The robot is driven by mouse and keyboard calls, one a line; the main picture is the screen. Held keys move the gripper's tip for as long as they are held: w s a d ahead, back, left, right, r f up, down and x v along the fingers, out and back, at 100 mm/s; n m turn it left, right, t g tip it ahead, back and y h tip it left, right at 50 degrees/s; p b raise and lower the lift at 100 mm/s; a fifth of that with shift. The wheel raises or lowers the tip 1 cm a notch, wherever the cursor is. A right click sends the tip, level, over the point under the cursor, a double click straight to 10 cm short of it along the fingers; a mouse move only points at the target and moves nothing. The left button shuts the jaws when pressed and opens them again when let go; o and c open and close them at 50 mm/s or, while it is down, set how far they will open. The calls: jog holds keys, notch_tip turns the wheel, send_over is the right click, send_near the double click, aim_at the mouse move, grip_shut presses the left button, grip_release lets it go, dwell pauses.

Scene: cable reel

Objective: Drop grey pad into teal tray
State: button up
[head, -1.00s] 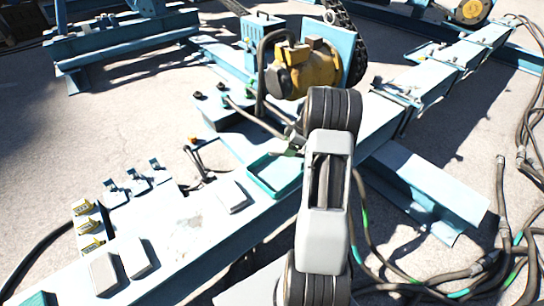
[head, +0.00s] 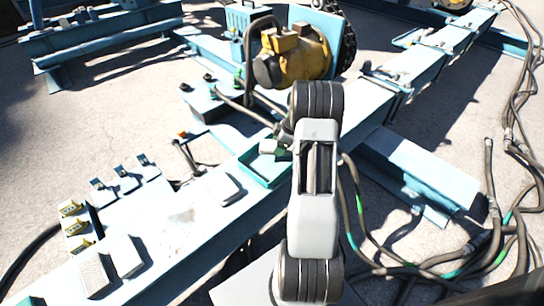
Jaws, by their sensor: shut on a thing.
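The teal tray (head: 258,178) sits on the pale blue beam, just left of my arm, its right part hidden by the arm. My gripper (head: 274,150) is mostly hidden behind my wrist; a small grey part of it shows over the tray's far side. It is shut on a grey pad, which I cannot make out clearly. Another grey pad (head: 225,188) lies on the beam left of the tray. Two more pale grey pads, one (head: 95,275) and the other (head: 126,257), lie side by side at the lower left.
A yellow motor (head: 300,58) with hoses stands behind the tray. Yellow-labelled blocks (head: 75,227) and small clamps (head: 120,172) line the beam's left side. Black cables (head: 490,220) lie on the ground at right. The beam between the pads is mostly clear.

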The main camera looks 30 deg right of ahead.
jog(key=o, duration=1)
jog(key=p+v, duration=0.3)
jog(key=v, duration=1.1)
